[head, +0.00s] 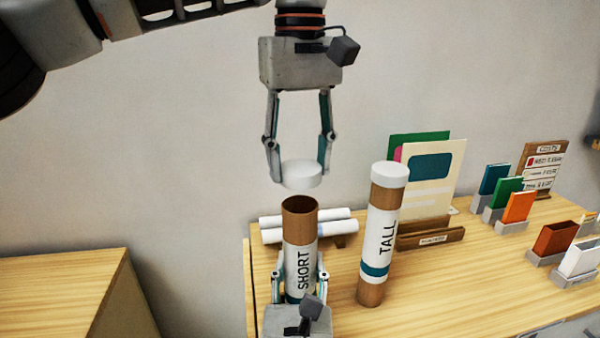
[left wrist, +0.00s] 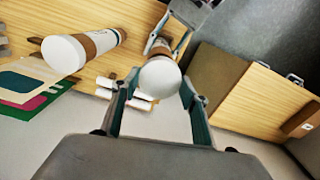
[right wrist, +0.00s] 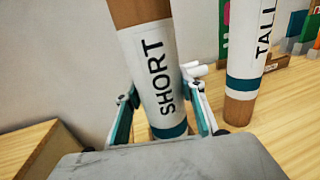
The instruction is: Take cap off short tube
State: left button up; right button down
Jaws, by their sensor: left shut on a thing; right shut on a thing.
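The short tube (head: 300,240) stands upright, brown with a white "SHORT" label and a teal band. Its top is open. My right gripper (head: 299,284) is shut around its lower part; the tube also fills the middle of the right wrist view (right wrist: 156,85). Its bottom end is hidden, so I cannot tell whether it touches the table. The white cap (head: 302,177) is apart from the tube, a little above its open top. My left gripper (head: 299,163) points down and is shut on the cap, which also shows in the left wrist view (left wrist: 160,79).
The capped tall tube (head: 381,235) stands close on the right. White rolls (head: 335,214) lie on a rack behind the short tube. Card holders (head: 430,237) and small coloured boxes (head: 517,207) are further right. Another wooden table (head: 60,300) stands at left, across a gap.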

jog(key=c, duration=1.2)
grip_release()
